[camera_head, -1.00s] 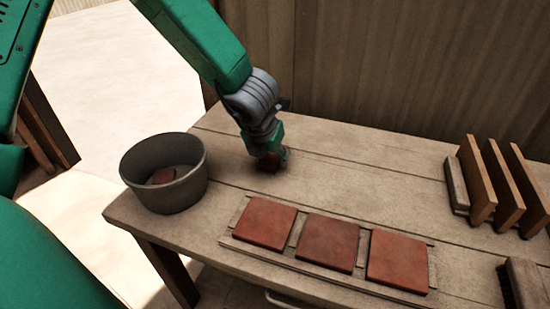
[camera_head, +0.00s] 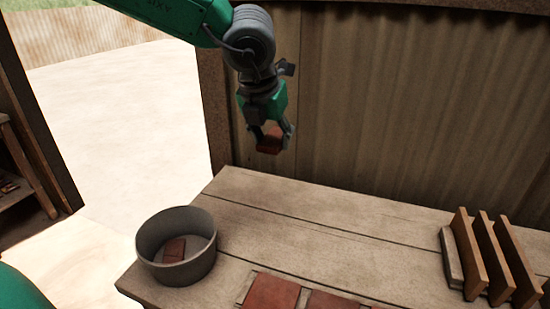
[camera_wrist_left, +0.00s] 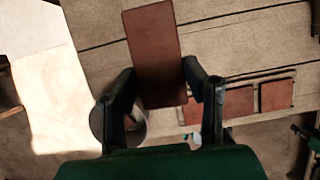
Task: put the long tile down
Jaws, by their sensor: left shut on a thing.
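My left gripper (camera_head: 271,137) is shut on a long red-brown tile (camera_head: 270,143) and holds it in the air above the back left part of the table. In the left wrist view the long tile (camera_wrist_left: 154,50) sticks out beyond the fingertips of the left gripper (camera_wrist_left: 160,90). It hides part of the table below. My right gripper is in neither current view.
A grey round tub (camera_head: 187,266) with a small red piece (camera_head: 174,250) inside stands at the table's left end. Square red tiles (camera_head: 271,291) lie in a row at the front. Upright wooden boards (camera_head: 469,255) stand at the right. The table's middle (camera_head: 330,230) is clear.

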